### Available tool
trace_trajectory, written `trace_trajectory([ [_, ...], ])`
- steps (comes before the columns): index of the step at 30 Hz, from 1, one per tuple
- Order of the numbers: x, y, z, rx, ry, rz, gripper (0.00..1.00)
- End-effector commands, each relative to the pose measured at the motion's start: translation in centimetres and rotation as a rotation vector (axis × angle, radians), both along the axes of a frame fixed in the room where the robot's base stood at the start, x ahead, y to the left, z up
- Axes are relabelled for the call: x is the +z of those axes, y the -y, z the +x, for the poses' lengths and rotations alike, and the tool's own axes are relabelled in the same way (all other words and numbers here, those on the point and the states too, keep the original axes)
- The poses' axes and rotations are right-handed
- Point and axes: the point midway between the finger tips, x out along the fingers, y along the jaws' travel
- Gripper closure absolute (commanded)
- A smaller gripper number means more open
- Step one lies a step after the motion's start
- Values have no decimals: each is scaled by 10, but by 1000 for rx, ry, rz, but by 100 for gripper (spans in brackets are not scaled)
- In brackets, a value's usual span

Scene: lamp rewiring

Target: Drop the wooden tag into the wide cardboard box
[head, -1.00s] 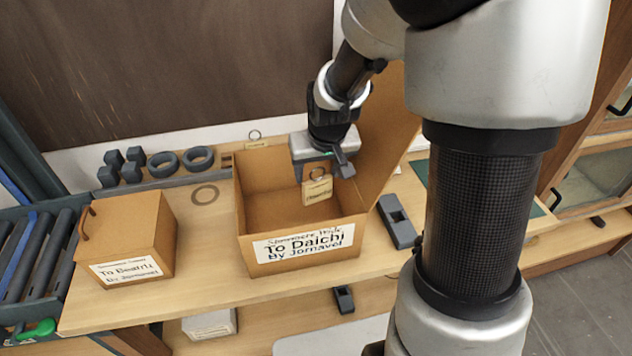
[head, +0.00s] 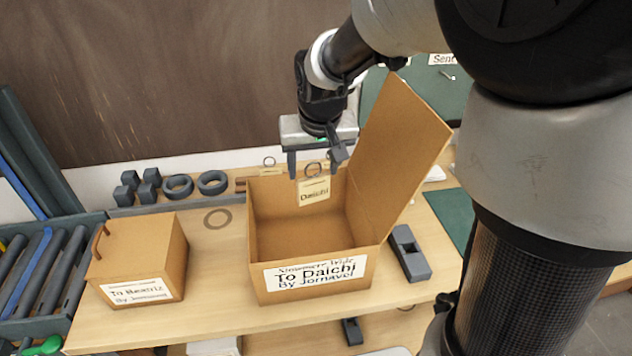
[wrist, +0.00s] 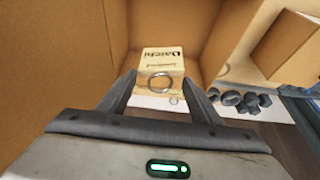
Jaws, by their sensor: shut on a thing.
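The wooden tag (head: 314,191), pale and marked "Daichi", hangs upright by its metal ring. It also shows in the wrist view (wrist: 162,62). My gripper (head: 318,164) is shut on the tag at its ring end, the ring (wrist: 159,83) lying between the fingertips. The wide cardboard box (head: 262,240), labelled "To Daichi", stands on the bench with its lid (head: 400,145) open to the right. My gripper is over the back part of the box's opening, with the tag below it, in front of the back wall. Whether the tag is below the rim is hard to tell.
A smaller closed box (head: 137,262) labelled "To Beatriz" stands left. Behind are dark rings (head: 212,182) and dumbbell-like blocks (head: 130,184). A flat ring (head: 217,218) lies between the boxes. A dark grey block tool (head: 409,252) lies right of the wide box, beyond the raised lid.

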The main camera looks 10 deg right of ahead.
Motion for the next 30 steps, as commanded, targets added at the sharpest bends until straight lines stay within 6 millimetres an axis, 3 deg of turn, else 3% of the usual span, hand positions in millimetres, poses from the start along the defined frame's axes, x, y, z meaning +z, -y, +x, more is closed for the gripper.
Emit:
trace_trajectory([
  [9,-42,0,0,0,-1,0,74],
  [20,-47,0,0,0,0,0,74],
  [21,-47,0,0,0,0,0,40],
  [24,-47,0,0,0,0,0,23],
  [30,-47,0,0,0,0,0,20],
])
